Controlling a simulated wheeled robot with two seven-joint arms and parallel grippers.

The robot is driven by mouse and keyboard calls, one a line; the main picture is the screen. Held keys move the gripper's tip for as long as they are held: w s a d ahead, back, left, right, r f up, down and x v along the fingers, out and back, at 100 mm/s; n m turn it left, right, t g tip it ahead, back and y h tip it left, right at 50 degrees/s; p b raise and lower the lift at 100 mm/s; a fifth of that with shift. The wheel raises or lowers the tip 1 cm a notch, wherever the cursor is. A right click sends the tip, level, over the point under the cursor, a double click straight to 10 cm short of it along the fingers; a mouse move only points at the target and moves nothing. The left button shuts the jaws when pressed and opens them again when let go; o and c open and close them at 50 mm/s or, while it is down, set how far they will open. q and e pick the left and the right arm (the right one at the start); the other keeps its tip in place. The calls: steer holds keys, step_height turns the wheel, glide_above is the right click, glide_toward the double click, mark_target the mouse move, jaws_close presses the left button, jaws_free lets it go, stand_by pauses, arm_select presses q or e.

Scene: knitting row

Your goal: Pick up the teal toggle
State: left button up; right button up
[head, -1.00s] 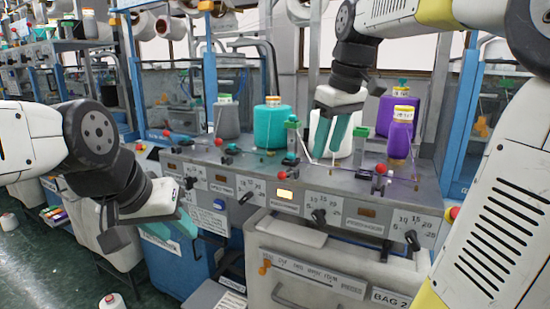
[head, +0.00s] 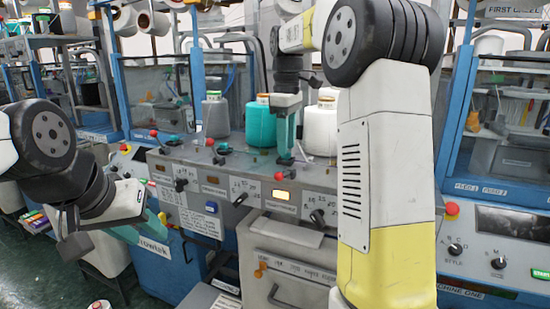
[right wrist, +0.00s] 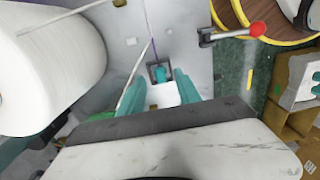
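In the right wrist view, a small teal piece, which looks like the teal toggle (right wrist: 158,73), sits in a dark square surround on the grey panel. My right gripper (right wrist: 165,84) is above the panel with its two teal fingers apart on either side of a white block, just short of the teal piece. The fingers do not appear to touch it. In the head view, my right gripper (head: 286,140) points down over the machine top, and I cannot make out the toggle there. My left gripper (head: 142,232) hangs at the machine's left front, fingers apart and empty.
A teal yarn cone (head: 260,125), a grey cone (head: 216,118) and a white cone (head: 320,130) stand on the machine top. A red-knobbed lever (right wrist: 256,29) is at upper right in the wrist view. My right arm covers the machine's right part.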

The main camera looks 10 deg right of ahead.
steer(key=shift+f, duration=0.9)
steer(key=shift+c, duration=0.4)
jaws_close()
steer(key=shift+r, duration=0.1)
step_height(320, 180, up, 10)
